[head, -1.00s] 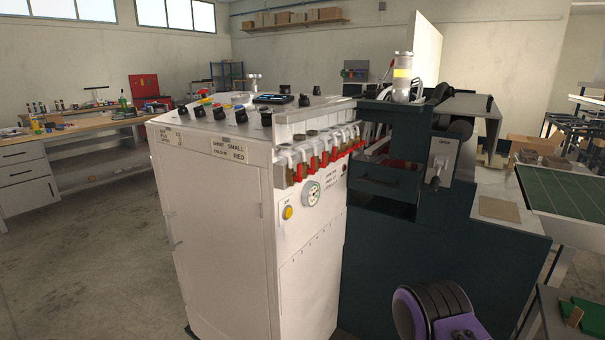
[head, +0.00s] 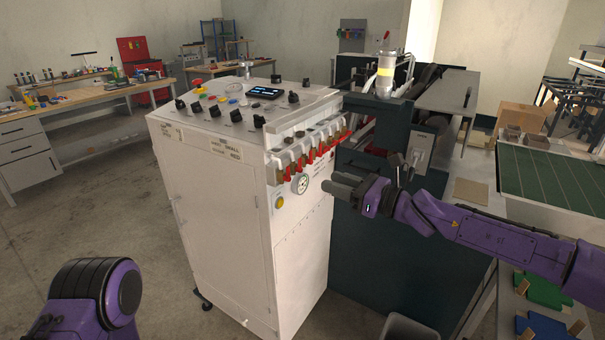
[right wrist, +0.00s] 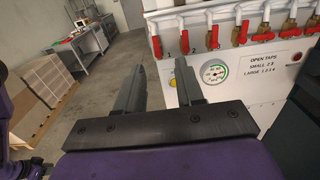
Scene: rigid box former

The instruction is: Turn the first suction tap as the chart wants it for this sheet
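A row of suction taps (head: 309,152) with red handles runs along the upper edge of the white cabinet (head: 215,210). In the right wrist view, the leftmost tap (right wrist: 156,46) and its neighbours have handles hanging down. The chart (right wrist: 276,67) beside them reads "OPEN TAPS", with small 2 3 and large 1 2 3 4. The sheet label (head: 224,147) on the cabinet's side says small. My right gripper (head: 332,186) is open and empty, in front of the cabinet and below the taps, apart from them. It also shows in the right wrist view (right wrist: 158,72). My left gripper is out of view.
A round gauge (head: 300,184) and a yellow button (head: 279,202) sit under the taps. A dark machine (head: 375,265) adjoins the cabinet on the right. Knobs and a small screen (head: 264,92) are on top. Floor left of the cabinet is clear.

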